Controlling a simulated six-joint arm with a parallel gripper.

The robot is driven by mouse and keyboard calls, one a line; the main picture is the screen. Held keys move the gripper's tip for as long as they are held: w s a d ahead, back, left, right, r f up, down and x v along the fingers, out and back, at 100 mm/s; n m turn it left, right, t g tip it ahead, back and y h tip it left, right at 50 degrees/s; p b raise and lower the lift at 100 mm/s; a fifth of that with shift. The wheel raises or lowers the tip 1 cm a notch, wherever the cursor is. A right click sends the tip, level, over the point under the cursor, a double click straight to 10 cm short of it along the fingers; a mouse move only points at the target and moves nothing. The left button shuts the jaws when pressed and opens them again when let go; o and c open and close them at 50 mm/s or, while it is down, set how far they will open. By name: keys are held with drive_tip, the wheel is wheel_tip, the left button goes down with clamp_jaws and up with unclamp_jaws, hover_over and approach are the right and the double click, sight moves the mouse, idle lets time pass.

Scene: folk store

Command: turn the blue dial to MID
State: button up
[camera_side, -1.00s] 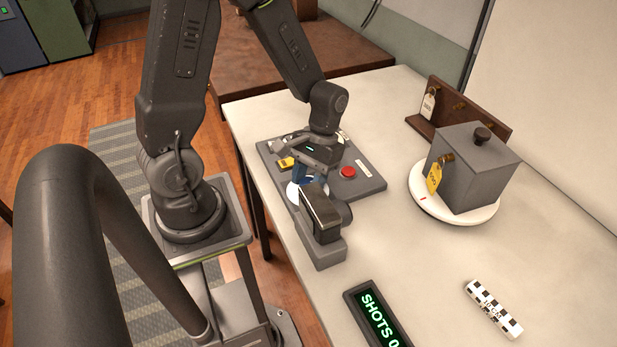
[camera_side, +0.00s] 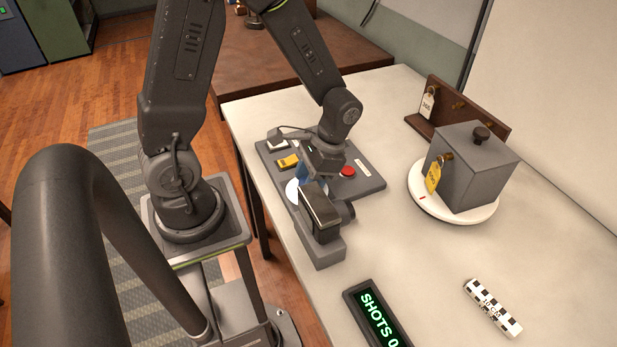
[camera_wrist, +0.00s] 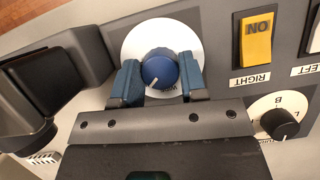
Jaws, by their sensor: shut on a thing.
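The blue dial (camera_wrist: 160,68) sits on a round white plate (camera_wrist: 133,36) on the grey panel (camera_wrist: 214,20). In the wrist view my gripper (camera_wrist: 160,80) is shut on the dial, one blue finger on each side. The dial's white pointer line points toward the lower left of that view. Lettering on the plate below the dial is partly hidden and I cannot read it for sure. In the side view my gripper (camera_side: 303,174) is down at the panel and hides the dial, while the white plate (camera_side: 292,190) shows beside it.
The panel also carries a yellow switch (camera_side: 288,161), a red button (camera_side: 347,171) and a black knob (camera_wrist: 280,124). A grey box (camera_side: 472,170) stands on a white turntable (camera_side: 452,212) at right. A SHOTS display (camera_side: 376,317) and a checkered bar (camera_side: 492,307) lie in front.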

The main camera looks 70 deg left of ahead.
idle(0.3)
drive_tip(key=o, duration=0.9)
drive_tip(key=v, duration=1.3)
drive_tip(key=shift+r, duration=0.4)
drive_tip(key=shift+w, duration=0.1)
drive_tip(key=s+d+r+n+t, duration=0.1)
drive_tip(key=s+d+r+t, duration=0.2)
drive_tip(key=s+r+t, duration=0.4)
drive_tip(key=s+t, duration=0.2)
drive_tip(key=t, duration=0.1)
drive_tip(key=shift+d+r, duration=0.25)
drive_tip(key=shift+r, duration=0.15)
